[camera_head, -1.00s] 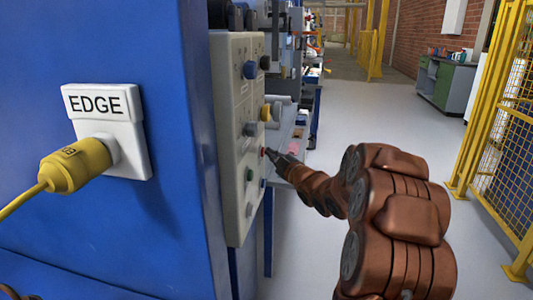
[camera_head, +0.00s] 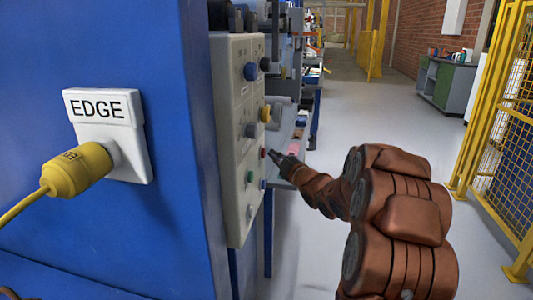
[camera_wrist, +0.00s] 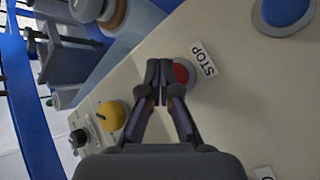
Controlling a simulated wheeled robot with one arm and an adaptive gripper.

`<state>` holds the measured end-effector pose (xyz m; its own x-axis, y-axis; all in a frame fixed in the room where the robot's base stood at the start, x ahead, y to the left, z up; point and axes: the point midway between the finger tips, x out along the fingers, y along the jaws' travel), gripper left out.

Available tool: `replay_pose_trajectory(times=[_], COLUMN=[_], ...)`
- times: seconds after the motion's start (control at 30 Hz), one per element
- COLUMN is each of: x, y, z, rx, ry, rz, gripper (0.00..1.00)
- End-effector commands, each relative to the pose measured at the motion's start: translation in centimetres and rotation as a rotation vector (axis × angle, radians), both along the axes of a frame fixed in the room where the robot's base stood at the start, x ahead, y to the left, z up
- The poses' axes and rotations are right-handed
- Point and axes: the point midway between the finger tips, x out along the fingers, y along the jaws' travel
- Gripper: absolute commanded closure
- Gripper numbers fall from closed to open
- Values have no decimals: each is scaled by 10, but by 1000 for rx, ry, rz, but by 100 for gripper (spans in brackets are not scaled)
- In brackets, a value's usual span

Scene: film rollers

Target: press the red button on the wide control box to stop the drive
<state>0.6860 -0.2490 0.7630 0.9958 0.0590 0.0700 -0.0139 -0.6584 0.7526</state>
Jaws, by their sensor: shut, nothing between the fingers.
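The wide control box (camera_head: 232,150) is a pale upright panel on the side of a blue cabinet. Its red button (camera_head: 263,153) shows at the panel's right edge in the head view. In the wrist view the red button (camera_wrist: 182,74) sits beside a STOP label (camera_wrist: 204,58), partly hidden by a finger. My gripper (camera_head: 271,154) is shut and empty, with its tips just right of the red button in the head view. In the wrist view my gripper (camera_wrist: 159,68) overlaps the button's left side. A small gap shows between tips and button in the head view.
A yellow knob (camera_wrist: 112,115), a black knob (camera_wrist: 77,138) and a blue button (camera_wrist: 285,12) are on the panel. A green button (camera_head: 249,176) is below the red one. A yellow plug (camera_head: 77,169) sits in the EDGE socket. A yellow fence (camera_head: 500,150) stands right; the aisle is clear.

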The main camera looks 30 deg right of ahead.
Motion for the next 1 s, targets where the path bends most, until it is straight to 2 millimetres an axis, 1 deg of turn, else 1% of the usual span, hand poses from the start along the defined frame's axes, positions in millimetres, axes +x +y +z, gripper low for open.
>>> replay_pose_trajectory(times=[0.43, 1.0], x=[-4, -32], y=[-5, -37], z=[1, 1], rx=[0, 1], ry=[-1, 1], rz=[-1, -2], gripper=[100, 100])
